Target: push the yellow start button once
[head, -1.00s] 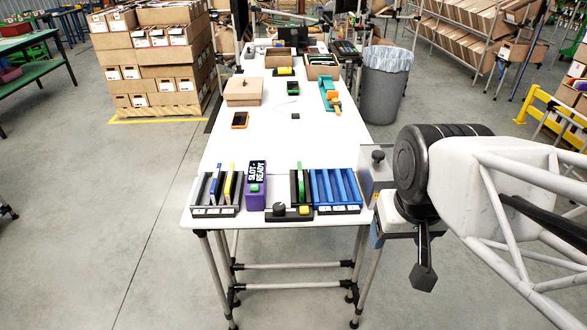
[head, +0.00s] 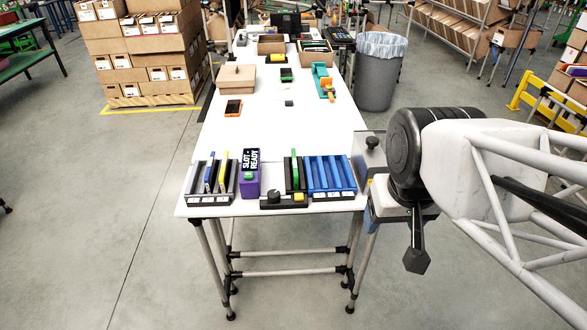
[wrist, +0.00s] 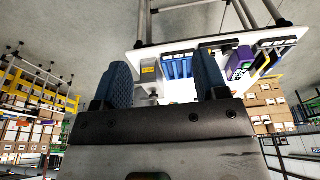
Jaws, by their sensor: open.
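A low black box (head: 270,203) stands at the table's front edge, with a black knob (head: 274,196) and a small yellow button (head: 299,197) on its right end. A grey box (head: 369,155) with a black knob on top stands at the table's right edge; in the wrist view it shows a yellow patch (wrist: 148,70). I cannot tell whether that patch is a button or a label. My gripper (head: 416,260) hangs off the table's right side, apart from both boxes. In the wrist view its two blue fingers (wrist: 165,82) are apart with nothing held.
The table's middle is mostly clear.

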